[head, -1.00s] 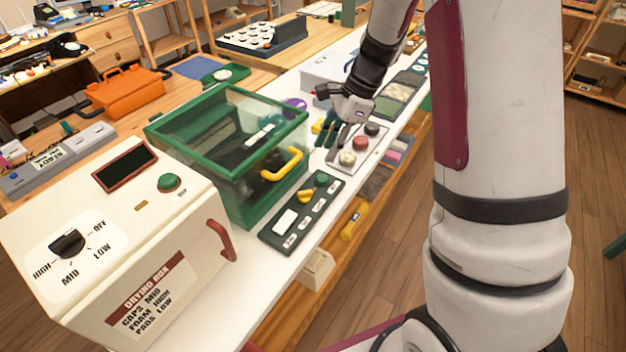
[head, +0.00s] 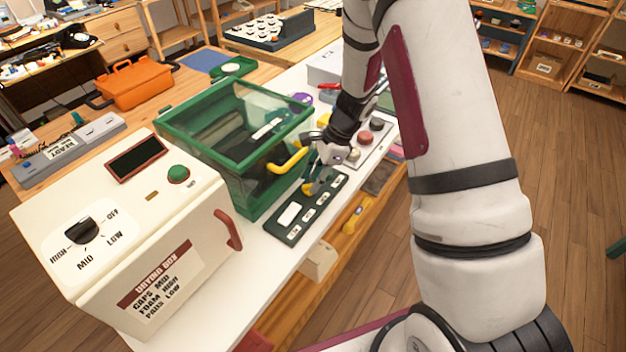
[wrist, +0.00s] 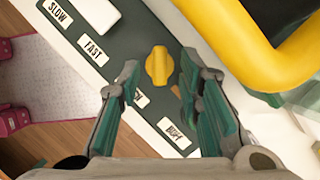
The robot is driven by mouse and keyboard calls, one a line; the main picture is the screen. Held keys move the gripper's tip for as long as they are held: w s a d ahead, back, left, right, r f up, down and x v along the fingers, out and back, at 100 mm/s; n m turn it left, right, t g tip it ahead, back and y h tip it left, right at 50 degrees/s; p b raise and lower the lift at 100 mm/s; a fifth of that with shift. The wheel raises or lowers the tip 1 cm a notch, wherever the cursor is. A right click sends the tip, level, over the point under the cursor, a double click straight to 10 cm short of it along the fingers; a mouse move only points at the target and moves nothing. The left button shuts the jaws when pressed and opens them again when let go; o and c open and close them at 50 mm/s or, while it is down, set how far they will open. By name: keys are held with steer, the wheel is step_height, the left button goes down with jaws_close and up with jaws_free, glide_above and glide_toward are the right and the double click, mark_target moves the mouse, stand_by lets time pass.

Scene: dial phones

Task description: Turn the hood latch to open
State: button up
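The hood (head: 235,135) is a clear box with a green frame and a yellow handle (head: 289,161); its lid looks closed. In front of it lies a dark green panel (head: 283,230) with white labels and a yellow knob, the likely latch, which shows in the wrist view (wrist: 159,66). My gripper (head: 315,185) is over the panel's far end, beside the handle. In the wrist view my gripper (wrist: 160,95) is open, with its green fingers apart on either side below the knob. Nothing is between the fingers, and I cannot tell whether they touch the panel.
A cream drying box (head: 130,240) with a dial and red handle stands left of the hood. A button panel (head: 372,140) lies beyond my gripper. The yellow handle (wrist: 265,45) is close on the right in the wrist view.

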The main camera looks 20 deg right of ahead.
steer(key=shift+a+f, duration=0.2)
steer(key=shift+f, duration=0.25)
jaws_close()
